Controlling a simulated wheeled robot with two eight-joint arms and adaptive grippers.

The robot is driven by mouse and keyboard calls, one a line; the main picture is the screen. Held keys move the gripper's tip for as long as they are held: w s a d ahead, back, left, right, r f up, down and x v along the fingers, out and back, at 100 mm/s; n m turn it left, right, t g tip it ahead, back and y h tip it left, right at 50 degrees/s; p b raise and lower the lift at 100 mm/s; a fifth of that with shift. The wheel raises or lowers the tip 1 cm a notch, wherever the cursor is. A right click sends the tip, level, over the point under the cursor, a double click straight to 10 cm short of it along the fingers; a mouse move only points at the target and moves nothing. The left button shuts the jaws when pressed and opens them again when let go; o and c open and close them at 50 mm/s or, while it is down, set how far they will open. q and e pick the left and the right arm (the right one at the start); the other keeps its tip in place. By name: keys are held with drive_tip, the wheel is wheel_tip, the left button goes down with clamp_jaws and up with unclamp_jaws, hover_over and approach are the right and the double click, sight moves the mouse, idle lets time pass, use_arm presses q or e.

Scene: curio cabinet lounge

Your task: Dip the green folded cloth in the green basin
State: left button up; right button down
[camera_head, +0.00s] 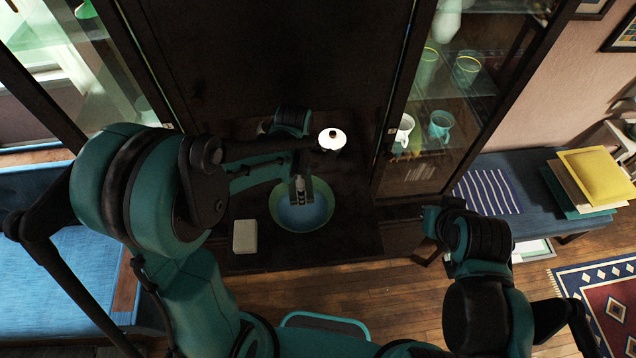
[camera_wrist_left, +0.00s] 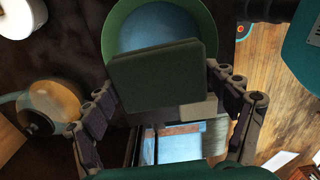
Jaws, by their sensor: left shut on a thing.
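The green basin (camera_head: 276,208) holds blue water and stands on the dark cabinet shelf. It also shows at the top of the left wrist view (camera_wrist_left: 112,38). My left gripper (camera_head: 299,196) is over the basin, pointing down. In the left wrist view, my left gripper (camera_wrist_left: 168,104) is shut on the green folded cloth (camera_wrist_left: 158,74). The cloth hides the near part of the basin. Whether it touches the water I cannot tell. My right arm is at the lower right, away from the basin; its fingers (camera_head: 428,252) are too unclear to judge.
A white round-topped thing (camera_head: 332,140) stands behind the basin. A tan round vessel (camera_wrist_left: 52,104) shows in the left wrist view. A glass cabinet with cups (camera_head: 440,126) stands at right.

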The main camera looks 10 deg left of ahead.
use_arm(q)
drive_tip(key=shift+f+b, duration=0.65)
drive_tip(key=shift+f, duration=0.25)
drive_tip(key=shift+f+b, duration=1.4)
drive_tip(key=shift+f, duration=0.6)
drive_tip(key=shift+f, duration=0.2)
drive_tip(key=shift+f+b, duration=2.75)
drive_tip(key=shift+b, duration=0.05)
drive_tip(key=shift+r+p, duration=2.8)
drive_tip(key=shift+r, duration=1.2)
wheel_tip(320, 180, up, 5)
drive_tip(key=p, duration=0.3)
drive_tip(key=shift+p, duration=0.3)
